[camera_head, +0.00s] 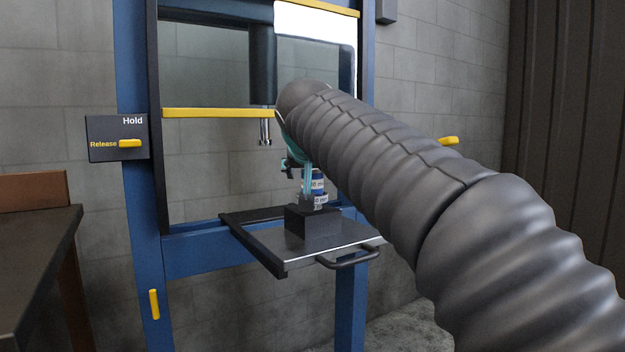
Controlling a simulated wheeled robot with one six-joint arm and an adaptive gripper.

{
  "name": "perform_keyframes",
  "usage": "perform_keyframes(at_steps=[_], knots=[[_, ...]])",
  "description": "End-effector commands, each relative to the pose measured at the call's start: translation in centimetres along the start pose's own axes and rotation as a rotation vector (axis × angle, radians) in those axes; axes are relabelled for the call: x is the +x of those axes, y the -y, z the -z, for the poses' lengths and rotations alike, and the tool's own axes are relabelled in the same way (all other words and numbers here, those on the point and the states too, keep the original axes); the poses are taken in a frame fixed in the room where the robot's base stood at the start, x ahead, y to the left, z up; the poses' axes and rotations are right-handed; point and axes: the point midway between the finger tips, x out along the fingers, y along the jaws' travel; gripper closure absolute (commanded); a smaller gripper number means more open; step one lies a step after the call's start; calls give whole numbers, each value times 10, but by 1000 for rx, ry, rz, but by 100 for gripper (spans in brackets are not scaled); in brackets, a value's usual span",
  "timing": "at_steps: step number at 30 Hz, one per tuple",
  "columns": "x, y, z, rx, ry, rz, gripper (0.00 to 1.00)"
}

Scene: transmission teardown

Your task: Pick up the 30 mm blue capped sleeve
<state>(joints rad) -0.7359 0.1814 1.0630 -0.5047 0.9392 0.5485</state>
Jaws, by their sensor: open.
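My arm hides most of the gripper. I cannot tell whether a finger touches the sleeve.
The blue press frame (141,230) surrounds the tray, with a yellow-edged guard (218,113) and a metal ram (265,130) above. A Hold/Release box (118,138) is on the left post. A dark table (35,245) stands at left. The tray's front is clear.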

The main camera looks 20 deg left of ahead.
Motion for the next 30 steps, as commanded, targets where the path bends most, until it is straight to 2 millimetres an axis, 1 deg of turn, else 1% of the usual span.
perform_keyframes(at_steps=[2,8,9,11,12,14,15,17,26,30], knots=[[5,0,0,0,0,0,26],[5,0,0,0,0,1,26],[5,0,0,0,0,0,36],[5,0,0,0,0,1,50],[5,0,0,0,0,1,60],[5,0,0,0,0,1,76],[5,0,0,0,0,1,86],[5,0,0,0,0,1,100],[4,0,2,1,-2,1,100],[0,0,10,2,-3,1,100]])
